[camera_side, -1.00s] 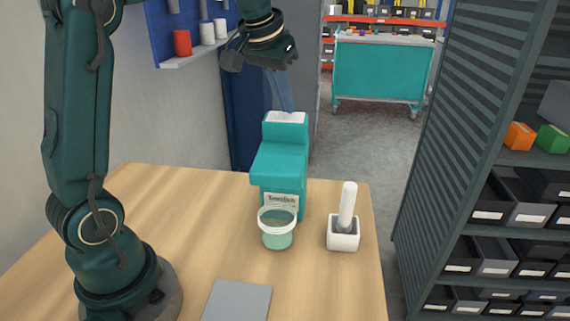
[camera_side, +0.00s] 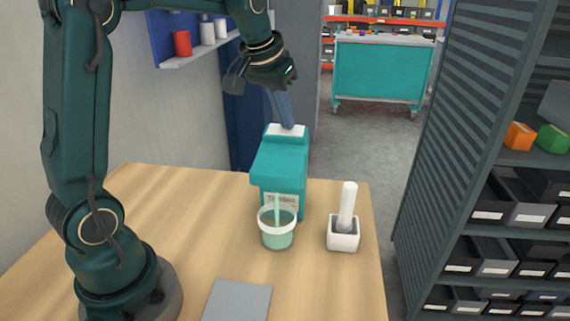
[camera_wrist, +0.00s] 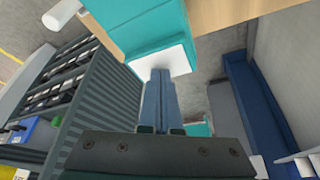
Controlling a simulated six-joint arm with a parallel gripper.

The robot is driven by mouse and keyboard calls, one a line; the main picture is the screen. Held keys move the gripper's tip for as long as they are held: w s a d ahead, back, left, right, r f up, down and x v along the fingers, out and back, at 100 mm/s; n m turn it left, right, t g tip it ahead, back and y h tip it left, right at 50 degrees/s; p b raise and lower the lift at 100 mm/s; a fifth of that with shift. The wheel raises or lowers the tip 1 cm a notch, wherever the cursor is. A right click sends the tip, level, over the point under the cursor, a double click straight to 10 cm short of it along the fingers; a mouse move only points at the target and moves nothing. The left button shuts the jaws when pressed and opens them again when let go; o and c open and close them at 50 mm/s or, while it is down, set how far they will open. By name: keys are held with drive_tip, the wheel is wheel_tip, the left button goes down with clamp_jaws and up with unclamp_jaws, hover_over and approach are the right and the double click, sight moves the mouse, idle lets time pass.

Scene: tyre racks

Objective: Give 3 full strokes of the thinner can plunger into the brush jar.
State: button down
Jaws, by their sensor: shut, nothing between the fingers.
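The teal thinner can (camera_side: 282,165) stands on the wooden table, with its white plunger top (camera_side: 286,131) low against the teal body. My gripper (camera_side: 287,125) is shut and empty, its blue-grey fingertips on the plunger top from above. In the wrist view the closed fingers (camera_wrist: 160,85) meet the white plunger top (camera_wrist: 168,62). The brush jar (camera_side: 277,238), a clear round cup with a white rim, stands under the can's front. A pale green stream runs down into it, and greenish liquid lies inside.
A white square holder (camera_side: 343,239) with an upright white rod stands right of the jar. A grey plate (camera_side: 237,300) lies at the table's front. A shelf rack (camera_side: 480,180) rises beyond the table's right side.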

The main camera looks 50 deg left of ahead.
drive_tip(key=shift+r, duration=2.1)
drive_tip(key=shift+f, duration=0.15)
drive_tip(key=shift+f, duration=1.95)
drive_tip(key=shift+r, duration=2.1)
drive_tip(key=shift+r, duration=0.15)
drive_tip(key=shift+r, duration=2.85)
